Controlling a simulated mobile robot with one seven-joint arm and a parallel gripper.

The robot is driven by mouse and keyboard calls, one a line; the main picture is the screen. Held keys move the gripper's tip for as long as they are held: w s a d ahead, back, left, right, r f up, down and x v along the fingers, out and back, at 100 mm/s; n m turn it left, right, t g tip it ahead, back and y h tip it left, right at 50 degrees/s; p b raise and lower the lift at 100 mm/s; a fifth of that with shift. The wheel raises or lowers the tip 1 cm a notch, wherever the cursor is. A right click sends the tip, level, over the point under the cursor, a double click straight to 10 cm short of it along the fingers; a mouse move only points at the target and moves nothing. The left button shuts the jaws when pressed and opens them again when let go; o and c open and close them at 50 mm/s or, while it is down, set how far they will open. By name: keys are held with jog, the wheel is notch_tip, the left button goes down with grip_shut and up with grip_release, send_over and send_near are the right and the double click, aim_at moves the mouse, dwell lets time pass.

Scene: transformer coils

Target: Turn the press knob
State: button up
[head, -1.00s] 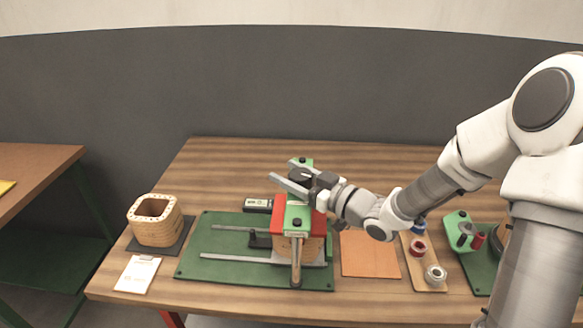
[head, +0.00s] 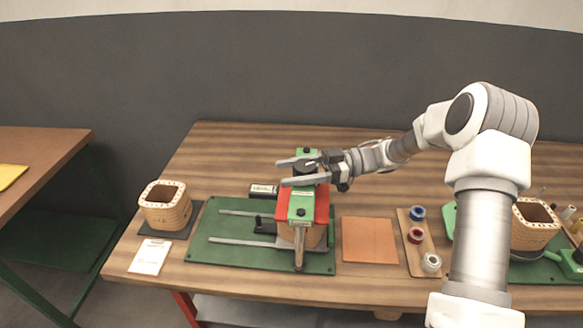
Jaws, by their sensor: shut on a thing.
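The press stands on a green base plate (head: 228,256), with a coil under a red plate (head: 321,204) and green bars on top. A small black knob (head: 301,212) sits on the front green bar (head: 303,200). My gripper (head: 284,172) reaches in from the right above the rear of the press, its two long grey fingers pointing left. It is shut on the dark press knob (head: 306,168), which shows between the fingers and is partly hidden by them.
An orange sheet (head: 369,240) and a spool board (head: 419,237) are to the right. Another coil (head: 534,224) stands at the far right. The table behind the press is clear.

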jog(key=n+g+h, duration=0.1)
jog(key=g, duration=0.1)
jog(key=n+g+h, duration=0.1)
jog(key=n+g, duration=0.1)
jog(key=shift+s, duration=0.3)
jog(key=shift+s+d+r+n+g+h+p, duration=0.1)
jog(key=shift+n+g+h+p, duration=0.2)
jog(key=shift+g, duration=0.2)
jog(key=shift+s+d+r+n+g+h+p, duration=0.1)
jog(key=shift+n+g+h+p, duration=0.15)
jog(key=shift+n+g, duration=0.2)
jog(key=n+g+h+p, duration=0.2)
jog(key=shift+s+d+g+p, duration=0.15)
jog(key=shift+s+g+p, duration=0.1)
jog(key=shift+p, duration=0.1)
jog(key=shift+h+p, duration=0.3)
jog(key=shift+h, duration=0.05)
jog(key=shift+d+f+n+g+h, duration=0.1)
jog(key=shift+n+g+h, duration=0.2)
jog(key=shift+n+g, duration=0.1)
jog(key=o, duration=1.4)
jog(key=shift+w+d, duration=0.1)
